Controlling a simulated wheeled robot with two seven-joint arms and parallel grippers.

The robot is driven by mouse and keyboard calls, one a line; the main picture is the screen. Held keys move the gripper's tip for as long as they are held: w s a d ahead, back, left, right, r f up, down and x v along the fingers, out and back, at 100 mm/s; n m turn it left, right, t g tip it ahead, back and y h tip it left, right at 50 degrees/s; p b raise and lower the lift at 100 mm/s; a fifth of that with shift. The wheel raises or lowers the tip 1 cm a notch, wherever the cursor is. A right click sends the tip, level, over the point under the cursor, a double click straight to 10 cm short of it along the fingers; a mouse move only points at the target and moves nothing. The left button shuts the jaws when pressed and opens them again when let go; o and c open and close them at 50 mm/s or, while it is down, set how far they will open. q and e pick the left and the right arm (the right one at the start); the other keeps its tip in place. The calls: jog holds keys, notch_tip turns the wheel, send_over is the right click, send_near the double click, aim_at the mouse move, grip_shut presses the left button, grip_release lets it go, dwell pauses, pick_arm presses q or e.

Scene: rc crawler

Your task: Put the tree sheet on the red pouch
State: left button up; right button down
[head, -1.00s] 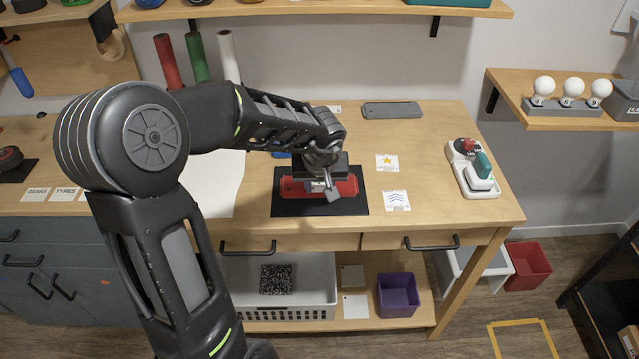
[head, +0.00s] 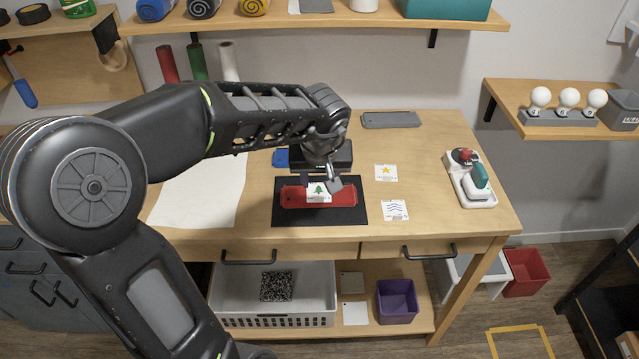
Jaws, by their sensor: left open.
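The tree sheet (head: 318,193), a small white card with a green tree, lies on the red pouch (head: 346,197). The red pouch lies on a black mat (head: 290,216) on the wooden workbench. My left gripper (head: 322,184) is open just above and behind the sheet, its fingers apart and the sheet showing below them. I cannot tell whether a finger still touches the sheet. The back edge of the pouch is partly hidden by the gripper. My right gripper is not in view.
A star sheet (head: 386,172) and a wavy-line sheet (head: 394,210) lie right of the mat. A white device with a red knob (head: 470,178) stands at the bench's right. A grey flat piece (head: 391,119) lies behind. White paper (head: 200,195) lies left.

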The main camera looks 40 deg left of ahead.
pick_arm(q)
jog(key=v, duration=0.2)
jog(key=shift+s+r, duration=0.1)
jog(key=shift+r, duration=0.15)
